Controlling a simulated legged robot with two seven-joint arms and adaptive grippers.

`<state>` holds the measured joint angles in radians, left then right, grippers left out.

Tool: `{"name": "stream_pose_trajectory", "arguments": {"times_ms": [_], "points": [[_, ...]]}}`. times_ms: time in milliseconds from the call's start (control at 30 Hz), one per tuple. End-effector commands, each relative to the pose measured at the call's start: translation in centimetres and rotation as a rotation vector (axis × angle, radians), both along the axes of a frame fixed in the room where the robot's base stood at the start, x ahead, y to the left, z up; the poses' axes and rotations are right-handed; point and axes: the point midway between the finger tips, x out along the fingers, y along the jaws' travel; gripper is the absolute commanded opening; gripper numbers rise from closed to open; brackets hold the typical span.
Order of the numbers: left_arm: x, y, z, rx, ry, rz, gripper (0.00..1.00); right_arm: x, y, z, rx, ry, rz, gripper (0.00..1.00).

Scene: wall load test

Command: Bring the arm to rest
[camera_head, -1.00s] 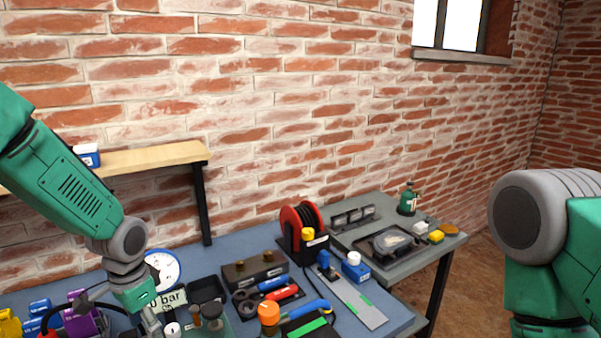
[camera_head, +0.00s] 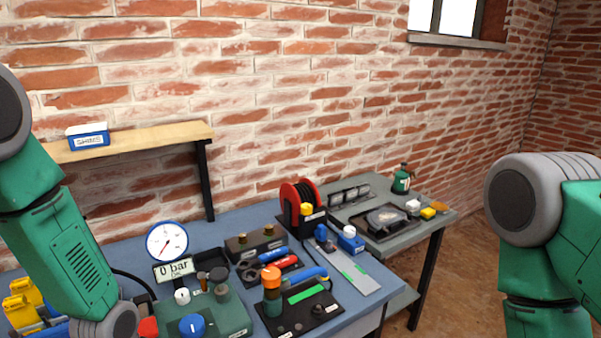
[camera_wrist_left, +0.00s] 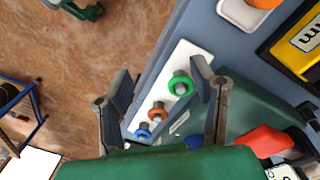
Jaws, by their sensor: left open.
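My left gripper (camera_wrist_left: 163,95) is open in the left wrist view, its two fingers spread wide with no object held between them. A white plate with green, orange and blue rings (camera_wrist_left: 180,83) lies beyond and partly between the fingers; I cannot tell the height gap. In the head view my left green arm (camera_head: 60,255) comes in from the left and runs down past the lower edge, so its gripper is hidden there. My right arm (camera_head: 545,220) is at the right edge, its gripper out of frame.
The blue bench (camera_head: 235,225) carries a green pump unit (camera_head: 230,318), a gauge (camera_head: 167,242) reading 0 bar, tools and a cable reel (camera_head: 301,205). A shelf (camera_head: 150,137) with a shims box (camera_head: 88,136) is on the brick wall. Open floor (camera_wrist_left: 110,35) lies beside the bench.

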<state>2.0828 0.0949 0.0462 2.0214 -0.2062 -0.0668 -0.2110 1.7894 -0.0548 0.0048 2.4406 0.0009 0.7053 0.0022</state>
Motion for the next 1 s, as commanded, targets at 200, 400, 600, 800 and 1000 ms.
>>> {"name": "stream_pose_trajectory", "arguments": {"times_ms": [200, 400, 600, 800, 1000], "points": [[-10.6, -0.6, -5.1, -0.001, 0.035, 0.184, 0.51, 0.0, 0.0, 0.0, 0.0, 0.001, 0.0, 0.51], [-19.5, 0.5, -6.3, 0.046, 0.034, 0.346, 0.51, 0.0, 0.0, 0.0, 0.0, 0.001, 0.0, 0.51], [-21.2, 0.9, -9.3, 0.068, 0.004, 0.38, 0.51, 0.0, 0.0, -3.3, 0.0, 0.0, -0.001, 0.51], [-20.2, 0.5, -13.7, 0.069, -0.019, 0.345, 0.51, -0.1, 0.0, -7.9, 0.0, 0.001, 0.0, 0.51], [-19.6, 0.1, -17.0, 0.071, -0.038, 0.316, 0.51, -0.1, -0.1, -11.5, 0.0, 0.001, 0.0, 0.51]]}}
